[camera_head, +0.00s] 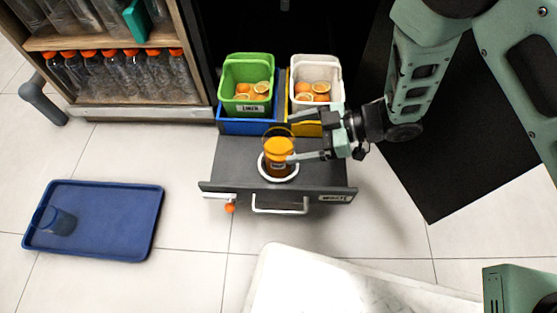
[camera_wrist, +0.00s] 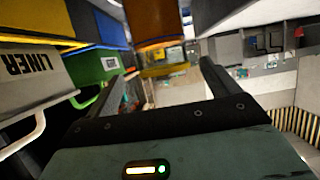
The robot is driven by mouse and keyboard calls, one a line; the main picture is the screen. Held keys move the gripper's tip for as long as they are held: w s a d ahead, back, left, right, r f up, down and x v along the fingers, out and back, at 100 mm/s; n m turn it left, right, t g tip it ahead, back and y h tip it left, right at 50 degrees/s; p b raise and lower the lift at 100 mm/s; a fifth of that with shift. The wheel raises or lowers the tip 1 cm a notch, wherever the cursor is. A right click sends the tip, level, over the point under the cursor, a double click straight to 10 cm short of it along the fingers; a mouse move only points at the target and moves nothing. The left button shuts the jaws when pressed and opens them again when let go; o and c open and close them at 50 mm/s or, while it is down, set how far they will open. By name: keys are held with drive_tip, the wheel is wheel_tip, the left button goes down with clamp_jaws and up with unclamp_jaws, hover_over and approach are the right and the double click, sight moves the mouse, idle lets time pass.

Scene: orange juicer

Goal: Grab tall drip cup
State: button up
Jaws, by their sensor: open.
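The tall drip cup (camera_head: 278,148) is a clear cup with orange liquid in it. It stands upright in a round white-rimmed holder (camera_head: 278,178) on the grey drawer. My gripper (camera_head: 291,138) comes in from the right and is open, with its fingertips at the cup's right side. The lower finger overlaps the cup's edge in the head view; I cannot tell whether it touches. In the wrist view the orange cup (camera_wrist: 156,22) shows at the top, beyond and between the open fingers (camera_wrist: 160,85).
A green bin (camera_head: 234,72) and a white bin (camera_head: 318,70) with oranges stand behind the drawer. A drawer handle (camera_head: 280,208) is in front. A blue tray (camera_head: 110,215) with a dark cup (camera_head: 56,221) lies on the floor at left. A bottle shelf (camera_head: 125,65) stands behind it.

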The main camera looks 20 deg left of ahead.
sight(271, 142)
drive_tip(key=b+x, duration=0.1)
drive_tip(key=x, duration=0.1)
drive_tip(key=b+x, duration=0.4)
drive_tip(key=shift+s+a+r, duration=0.25)
drive_tip(key=shift+s+r, duration=0.05)
drive_tip(key=c, duration=1.7)
